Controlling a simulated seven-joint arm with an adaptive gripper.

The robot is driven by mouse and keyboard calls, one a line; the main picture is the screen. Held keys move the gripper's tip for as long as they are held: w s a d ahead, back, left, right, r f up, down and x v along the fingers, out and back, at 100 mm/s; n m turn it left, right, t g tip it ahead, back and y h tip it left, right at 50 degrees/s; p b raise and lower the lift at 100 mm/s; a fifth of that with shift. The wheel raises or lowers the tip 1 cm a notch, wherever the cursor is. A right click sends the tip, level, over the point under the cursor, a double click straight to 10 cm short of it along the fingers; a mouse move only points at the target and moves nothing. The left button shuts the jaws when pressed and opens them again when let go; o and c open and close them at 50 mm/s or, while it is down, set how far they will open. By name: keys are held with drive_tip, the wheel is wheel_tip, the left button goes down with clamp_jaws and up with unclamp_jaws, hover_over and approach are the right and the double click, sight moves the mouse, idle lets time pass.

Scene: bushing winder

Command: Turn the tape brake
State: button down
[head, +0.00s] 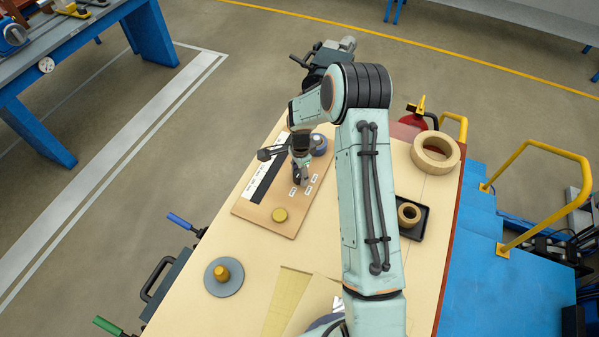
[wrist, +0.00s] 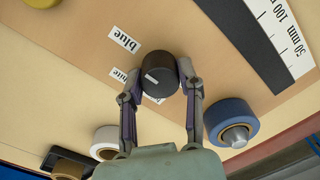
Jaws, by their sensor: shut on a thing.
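A round black knob (wrist: 158,68) with a white index mark on its top stands on the tan board (head: 254,213), close to the printed labels. I take it for the tape brake. In the wrist view my gripper (wrist: 163,88) has one finger on each side of the knob and is shut on it. In the head view my gripper (head: 300,174) points down at the board and mostly hides the knob. The "blue" label (wrist: 124,40) shows clear of the fingers. Another label beside the knob is partly covered by the left finger.
A blue tape roll (wrist: 231,121) sits right of the right finger. A brass-yellow knob (head: 280,215) is on the board's near part. A grey disc (head: 223,287) with a yellow hub, a tan ring (head: 435,152) and a black tray (head: 423,222) with a tape roll stand around.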

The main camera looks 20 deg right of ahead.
sight(300, 174)
drive_tip(key=c, duration=0.7)
unclamp_jaws()
wheel_tip(300, 174, up, 12)
drive_tip(key=shift+s, duration=0.15)
